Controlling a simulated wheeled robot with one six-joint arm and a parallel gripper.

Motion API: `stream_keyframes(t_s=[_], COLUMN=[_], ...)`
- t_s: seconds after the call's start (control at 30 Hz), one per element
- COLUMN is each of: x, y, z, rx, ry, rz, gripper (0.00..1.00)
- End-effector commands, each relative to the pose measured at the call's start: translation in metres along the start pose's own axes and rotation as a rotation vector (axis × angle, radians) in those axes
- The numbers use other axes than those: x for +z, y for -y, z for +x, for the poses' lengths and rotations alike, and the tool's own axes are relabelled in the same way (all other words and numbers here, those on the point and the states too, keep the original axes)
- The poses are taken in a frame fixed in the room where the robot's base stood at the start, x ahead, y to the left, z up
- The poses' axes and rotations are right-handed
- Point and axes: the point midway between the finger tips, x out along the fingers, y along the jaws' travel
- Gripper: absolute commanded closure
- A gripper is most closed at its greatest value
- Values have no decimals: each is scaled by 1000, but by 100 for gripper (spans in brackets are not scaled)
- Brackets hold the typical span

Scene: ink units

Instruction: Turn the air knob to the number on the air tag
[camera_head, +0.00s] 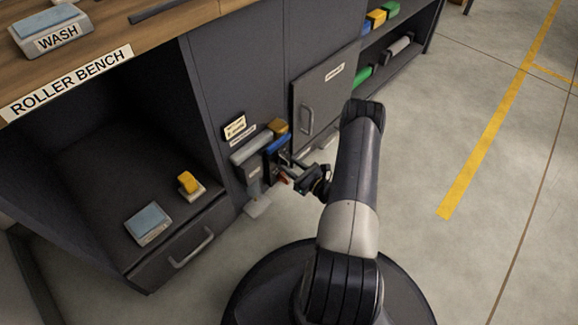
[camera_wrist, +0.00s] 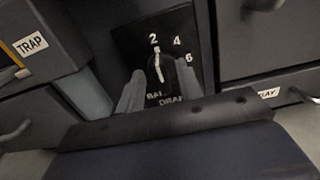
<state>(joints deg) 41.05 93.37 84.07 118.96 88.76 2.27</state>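In the wrist view a black dial plate (camera_wrist: 188,36) carries the white numbers 2, 4 and 6. Its dark round knob (camera_wrist: 166,68) has a white pointer line that points up, close to the 2. Lettering below the knob is partly hidden and seems to read "BAL" and "DRA"; I cannot tell whether this is the air knob. My gripper (camera_wrist: 160,92) is open, with one grey finger on each side of the knob; contact is unclear. In the head view my gripper (camera_head: 292,180) is low at the cabinet front. A cream tag (camera_head: 235,127) there is too small to read.
A "TRAP" label (camera_wrist: 31,44) is at the left of the wrist view. In the head view, a blue block (camera_head: 278,144) and an ochre block (camera_head: 278,126) sit just above my gripper. A cabinet door (camera_head: 322,97) is behind my arm. Open floor (camera_head: 480,240) lies right.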

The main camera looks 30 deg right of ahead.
Motion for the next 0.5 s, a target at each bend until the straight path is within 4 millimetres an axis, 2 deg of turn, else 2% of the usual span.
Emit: stream_keyframes(t_s=[0.2, 0.43, 0.5], x=[0, 1, 0], y=[0, 0, 0], z=[13, 14, 13], rx=[1, 0, 0], ry=[0, 0, 0], rz=[-2, -1, -1], gripper=[65, 65, 70])
